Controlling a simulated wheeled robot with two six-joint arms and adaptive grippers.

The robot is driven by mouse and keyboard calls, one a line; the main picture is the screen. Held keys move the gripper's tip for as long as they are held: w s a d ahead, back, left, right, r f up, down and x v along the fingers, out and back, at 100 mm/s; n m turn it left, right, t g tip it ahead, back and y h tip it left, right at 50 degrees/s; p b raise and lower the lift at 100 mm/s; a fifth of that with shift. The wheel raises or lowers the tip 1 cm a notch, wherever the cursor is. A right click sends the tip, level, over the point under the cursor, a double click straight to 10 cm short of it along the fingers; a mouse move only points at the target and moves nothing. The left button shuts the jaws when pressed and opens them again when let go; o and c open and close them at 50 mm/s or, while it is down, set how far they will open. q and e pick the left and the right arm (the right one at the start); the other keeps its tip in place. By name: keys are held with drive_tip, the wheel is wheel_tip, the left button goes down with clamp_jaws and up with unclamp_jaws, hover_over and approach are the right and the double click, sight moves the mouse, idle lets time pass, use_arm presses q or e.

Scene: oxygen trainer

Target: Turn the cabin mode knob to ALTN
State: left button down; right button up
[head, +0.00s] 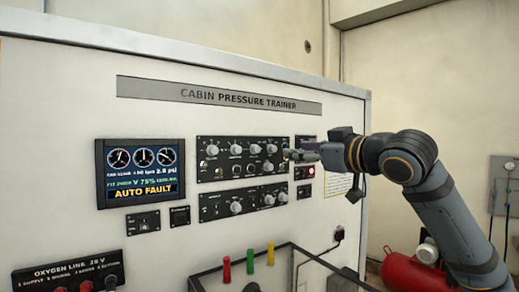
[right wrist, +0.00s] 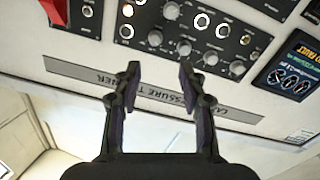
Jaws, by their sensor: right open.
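The upper black control panel (head: 224,171) on the white trainer face carries several grey round knobs. Their labels are too small to read, so I cannot tell which is the cabin mode knob or where it points. My right gripper (head: 292,154) is in front of this panel's right end, hiding part of that edge. In the right wrist view, the gripper (right wrist: 158,68) is open and empty. The panel appears upside down beyond its fingertips, with one knob (right wrist: 154,38) nearly in line with the gap. No finger visibly grips a knob. My left gripper is out of view.
A display (head: 140,172) at left reads AUTO FAULT. A lower knob panel (head: 215,212) sits beneath. An open-topped box with red (head: 227,269), green (head: 250,261) and yellow (head: 271,254) upright pieces stands below. A red tank (head: 401,272) is at right.

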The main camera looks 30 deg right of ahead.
sight(274, 149)
drive_tip(key=w+p, duration=0.8)
drive_tip(key=w, duration=0.2)
drive_tip(key=shift+d+r, duration=0.1)
drive_tip(key=shift+d, duration=0.05)
drive_tip(key=shift+w+p, duration=0.2)
drive_tip(key=shift+p, duration=0.1)
drive_tip(key=shift+s+d+f, duration=0.1)
drive_tip(key=shift+d+f, duration=0.05)
drive_tip(key=shift+f, duration=0.05)
clamp_jaws()
